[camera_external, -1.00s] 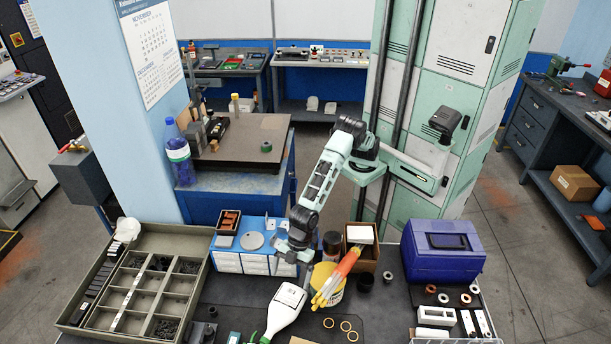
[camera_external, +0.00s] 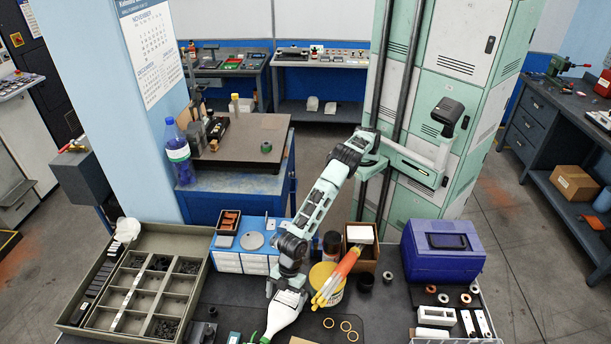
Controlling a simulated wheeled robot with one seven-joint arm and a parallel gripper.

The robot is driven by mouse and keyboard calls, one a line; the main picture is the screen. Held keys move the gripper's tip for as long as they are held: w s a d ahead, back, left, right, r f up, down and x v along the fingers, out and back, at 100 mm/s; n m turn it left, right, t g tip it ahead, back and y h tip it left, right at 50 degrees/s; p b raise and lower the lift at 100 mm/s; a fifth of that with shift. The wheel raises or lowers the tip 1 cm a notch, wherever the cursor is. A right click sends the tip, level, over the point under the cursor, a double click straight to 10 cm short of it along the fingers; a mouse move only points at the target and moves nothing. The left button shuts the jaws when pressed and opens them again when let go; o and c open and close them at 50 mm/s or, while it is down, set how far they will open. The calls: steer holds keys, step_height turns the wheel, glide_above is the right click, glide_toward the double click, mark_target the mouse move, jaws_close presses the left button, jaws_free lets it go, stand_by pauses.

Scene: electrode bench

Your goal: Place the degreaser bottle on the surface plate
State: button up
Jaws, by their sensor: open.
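The degreaser bottle, which I take to be the white bottle with a green cap (camera_external: 284,314), lies on the dark bench at the front, its cap toward the bottom edge. My gripper (camera_external: 287,292) is open and pointed down at the bottle's wide end, with its fingers seeming to come to either side of it. Whether they touch it, I cannot tell. The surface plate (camera_external: 245,137) is a flat brown-grey slab on the blue cabinet behind, at the left.
A yellow tub (camera_external: 326,290) with gloves stands just right of the bottle. White drawers (camera_external: 242,262) stand behind, a divided tray (camera_external: 205,285) to the left and a blue case (camera_external: 442,262) to the right.

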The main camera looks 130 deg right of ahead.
mark_target(284, 305)
steer(key=shift+p+x, duration=0.5)
steer(key=shift+x, duration=2.15)
steer(key=c, duration=1.2)
steer(key=shift+r, duration=0.1)
steer(key=shift+c, duration=1.2)
steer(key=shift+r, duration=0.1)
